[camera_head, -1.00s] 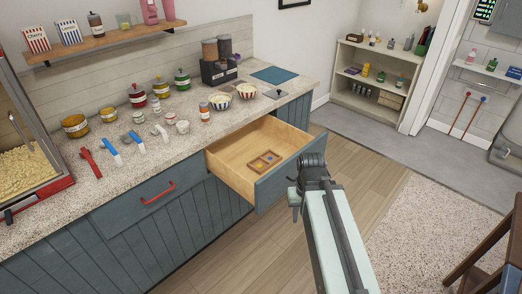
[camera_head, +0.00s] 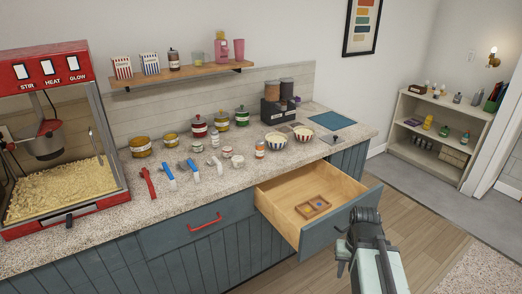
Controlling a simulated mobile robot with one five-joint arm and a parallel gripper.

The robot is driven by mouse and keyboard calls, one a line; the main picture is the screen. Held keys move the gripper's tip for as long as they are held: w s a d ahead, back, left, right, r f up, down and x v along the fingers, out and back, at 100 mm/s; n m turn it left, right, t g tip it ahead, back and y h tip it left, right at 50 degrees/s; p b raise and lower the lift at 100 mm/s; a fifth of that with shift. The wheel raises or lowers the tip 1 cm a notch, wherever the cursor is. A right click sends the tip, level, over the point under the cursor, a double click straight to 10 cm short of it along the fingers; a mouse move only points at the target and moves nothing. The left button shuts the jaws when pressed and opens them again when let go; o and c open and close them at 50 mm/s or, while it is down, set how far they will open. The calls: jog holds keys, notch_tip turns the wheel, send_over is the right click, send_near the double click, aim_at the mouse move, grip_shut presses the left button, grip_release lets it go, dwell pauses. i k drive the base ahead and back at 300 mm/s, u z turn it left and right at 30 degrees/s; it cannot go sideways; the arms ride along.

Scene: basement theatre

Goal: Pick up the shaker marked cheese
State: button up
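Small shakers stand on the speckled counter (camera_head: 90,226). One with an orange-red label (camera_head: 260,149) is at the counter's front, left of two striped bowls. A smaller whitish one (camera_head: 215,138) stands further back, near the lidded jars. A dark-capped shaker (camera_head: 174,61) is on the wall shelf. The labels are too small to read, so I cannot tell which is marked cheese. My gripper (camera_head: 358,228) is at the lower right, in front of the open drawer, apart from the shakers. Its fingers are not clear from here.
The open drawer (camera_head: 277,194) juts out below the counter and holds a small wooden tray (camera_head: 313,208). Red, blue and white-handled scoops lie on the counter. A popcorn machine (camera_head: 107,150) stands at the left. Wooden floor (camera_head: 425,225) is free at the right.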

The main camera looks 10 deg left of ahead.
aim_at(259, 145)
jog(key=z, duration=1)
jog(key=i, duration=2.3)
jog(key=u, duration=3.75)
jog(key=i, duration=0.1)
jog(key=u, duration=1)
